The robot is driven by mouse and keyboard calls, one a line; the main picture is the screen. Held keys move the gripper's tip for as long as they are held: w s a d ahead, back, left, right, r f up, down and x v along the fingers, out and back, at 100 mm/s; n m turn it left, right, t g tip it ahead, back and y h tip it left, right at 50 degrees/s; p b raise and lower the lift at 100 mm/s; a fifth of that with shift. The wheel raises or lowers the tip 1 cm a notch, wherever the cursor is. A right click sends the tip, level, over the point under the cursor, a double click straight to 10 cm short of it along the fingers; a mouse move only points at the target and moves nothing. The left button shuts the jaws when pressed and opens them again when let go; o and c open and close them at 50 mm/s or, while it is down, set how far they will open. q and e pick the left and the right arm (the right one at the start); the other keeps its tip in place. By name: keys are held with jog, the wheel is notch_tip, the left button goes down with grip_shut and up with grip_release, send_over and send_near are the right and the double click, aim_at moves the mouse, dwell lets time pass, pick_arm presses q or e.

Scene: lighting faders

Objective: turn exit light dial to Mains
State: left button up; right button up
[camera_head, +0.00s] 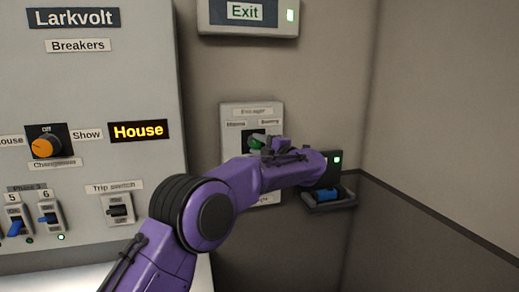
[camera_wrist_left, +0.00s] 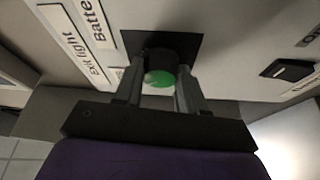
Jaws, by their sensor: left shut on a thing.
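The exit light dial is a dark knob with a green face (camera_head: 256,142) on a pale wall plate (camera_head: 236,111), right of the breaker cabinet. Small labels sit above it, blurred in the head view. My left gripper (camera_wrist_left: 159,84) has its two fingers on either side of the green dial (camera_wrist_left: 159,78), shut on it. In the wrist view, labels reading "Exit light" (camera_wrist_left: 87,58) and "Batte…" (camera_wrist_left: 92,22) show beside the dial's black square. My purple arm and gripper cover part of the plate in the head view. Where the dial points, I cannot tell. My right gripper is out of view.
An Exit sign (camera_head: 245,12) with a lit green lamp hangs above. The Larkvolt cabinet (camera_head: 135,80) at left carries an orange knob (camera_head: 45,146), a lit "House" display (camera_head: 138,131) and switches. A dark wall unit with a blue item (camera_head: 327,195) is close right of my wrist.

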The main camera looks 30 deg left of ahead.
pick_arm(q)
jog(key=shift+f+n+h, duration=0.25)
jog(key=shift+n+h, duration=0.05)
jog(key=shift+n, duration=0.5)
jog(key=o, duration=1)
jog(key=shift+s, duration=0.1)
jog(key=shift+o, duration=0.2)
jog(key=shift+s+r, duration=0.15)
jog(key=shift+r, duration=0.05)
jog(key=b+v, duration=0.3)
jog(key=v, duration=0.7)
jog(key=shift+d, duration=0.3)
jog(key=shift+r, duration=0.1)
